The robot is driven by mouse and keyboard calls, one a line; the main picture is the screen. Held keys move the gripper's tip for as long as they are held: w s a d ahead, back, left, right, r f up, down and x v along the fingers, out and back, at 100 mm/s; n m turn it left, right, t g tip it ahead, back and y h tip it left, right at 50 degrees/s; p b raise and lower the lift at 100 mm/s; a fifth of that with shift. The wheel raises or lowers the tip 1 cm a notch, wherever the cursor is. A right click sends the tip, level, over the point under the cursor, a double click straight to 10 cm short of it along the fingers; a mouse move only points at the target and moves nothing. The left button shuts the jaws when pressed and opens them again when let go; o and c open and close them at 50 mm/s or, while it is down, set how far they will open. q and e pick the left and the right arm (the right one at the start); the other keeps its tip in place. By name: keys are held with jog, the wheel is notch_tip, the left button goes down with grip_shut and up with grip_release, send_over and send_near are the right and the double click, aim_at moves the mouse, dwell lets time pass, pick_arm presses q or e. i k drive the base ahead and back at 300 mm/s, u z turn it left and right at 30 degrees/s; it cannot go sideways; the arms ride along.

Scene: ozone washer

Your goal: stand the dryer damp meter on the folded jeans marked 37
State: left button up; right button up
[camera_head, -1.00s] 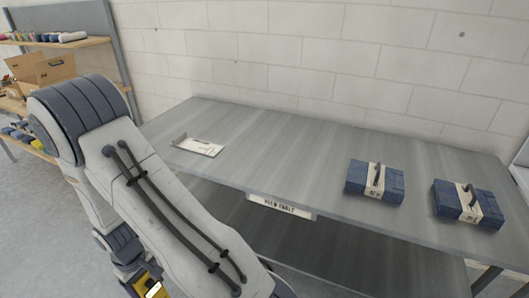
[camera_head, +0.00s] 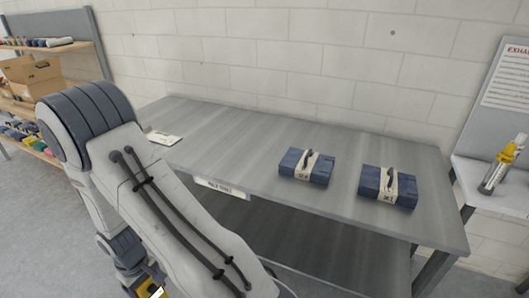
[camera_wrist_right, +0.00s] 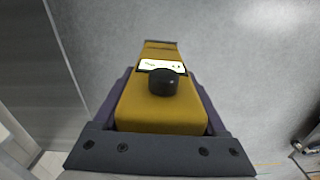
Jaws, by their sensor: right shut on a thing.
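The dryer damp meter (camera_wrist_right: 160,115) is a yellow body with a white dial and a black knob. My right gripper (camera_wrist_right: 162,86) is shut on it, with a dark finger along each side. A part of the yellow meter also shows at the bottom edge of the head view (camera_head: 150,290). Two folded blue jeans with pale paper bands and dark loops lie on the table: the left jeans (camera_head: 288,165) and the right jeans (camera_head: 372,182). The band numbers are too small to read surely. Nothing stands on either. My left gripper is not in view.
The grey table (camera_head: 235,135) is bare between the jeans and a white card (camera_head: 162,139) at its left end. Shelves with boxes (camera_head: 32,78) stand at the left.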

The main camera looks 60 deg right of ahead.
aim_at(293, 156)
jog(key=z, duration=1.35)
